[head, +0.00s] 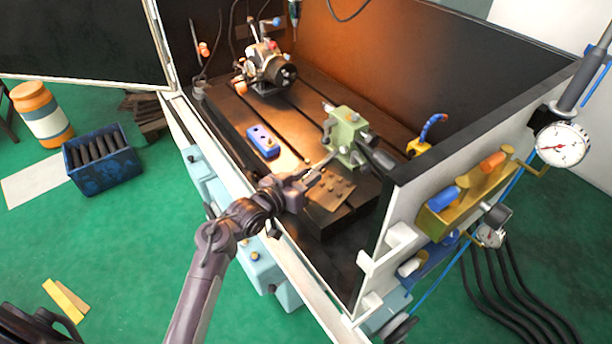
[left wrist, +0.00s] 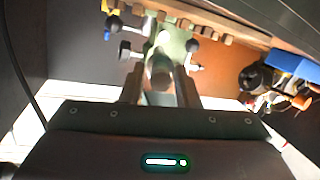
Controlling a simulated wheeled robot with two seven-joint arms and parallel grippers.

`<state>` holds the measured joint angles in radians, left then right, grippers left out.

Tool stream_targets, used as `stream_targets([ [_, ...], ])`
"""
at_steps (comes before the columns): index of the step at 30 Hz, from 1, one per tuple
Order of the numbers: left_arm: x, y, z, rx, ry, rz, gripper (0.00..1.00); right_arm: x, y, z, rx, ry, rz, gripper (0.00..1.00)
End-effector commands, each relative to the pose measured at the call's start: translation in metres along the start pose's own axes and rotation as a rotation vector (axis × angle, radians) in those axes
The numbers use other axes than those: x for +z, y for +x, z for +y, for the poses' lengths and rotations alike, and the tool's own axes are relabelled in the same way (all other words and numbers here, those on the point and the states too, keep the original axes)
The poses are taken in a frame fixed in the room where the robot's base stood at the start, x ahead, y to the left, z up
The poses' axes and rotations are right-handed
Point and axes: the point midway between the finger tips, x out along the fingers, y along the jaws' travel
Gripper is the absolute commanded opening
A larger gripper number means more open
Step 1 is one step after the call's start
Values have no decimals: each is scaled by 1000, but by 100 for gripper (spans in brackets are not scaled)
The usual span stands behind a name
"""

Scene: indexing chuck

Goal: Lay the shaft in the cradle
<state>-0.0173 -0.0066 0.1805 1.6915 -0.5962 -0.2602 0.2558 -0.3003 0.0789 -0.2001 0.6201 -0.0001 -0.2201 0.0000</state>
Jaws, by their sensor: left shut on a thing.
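My left gripper (head: 314,174) is over the front part of the machine table, just in front of the green tailstock (head: 346,138). The rest of the shaft is hard to make out in the head view. A blue block with holes (head: 263,141) sits on the table left of the gripper. I cannot tell for sure whether it is the cradle. My right gripper is not in view.
The chuck unit (head: 268,70) stands at the table's far end. A tan board with holes (head: 336,190) lies below the gripper. The white enclosure wall with a dial gauge (head: 563,143) stands at right. A blue crate of dark rods (head: 112,172) is on the green floor.

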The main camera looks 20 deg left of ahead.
Motion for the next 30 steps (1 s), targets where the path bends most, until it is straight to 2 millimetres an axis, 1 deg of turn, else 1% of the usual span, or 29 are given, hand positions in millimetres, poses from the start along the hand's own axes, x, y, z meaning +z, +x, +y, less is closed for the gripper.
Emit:
stream_targets([
  [1, -2, 0, 0, 1, 1, 3, 0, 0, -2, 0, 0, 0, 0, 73],
  [15, -2, 0, 0, 0, 1, 4, 0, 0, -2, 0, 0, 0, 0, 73],
  [24, -2, 0, 0, 0, 1, 4, 0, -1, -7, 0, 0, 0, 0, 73],
  [30, -2, 0, 0, 0, 0, 4, 0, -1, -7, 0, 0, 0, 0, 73],
])
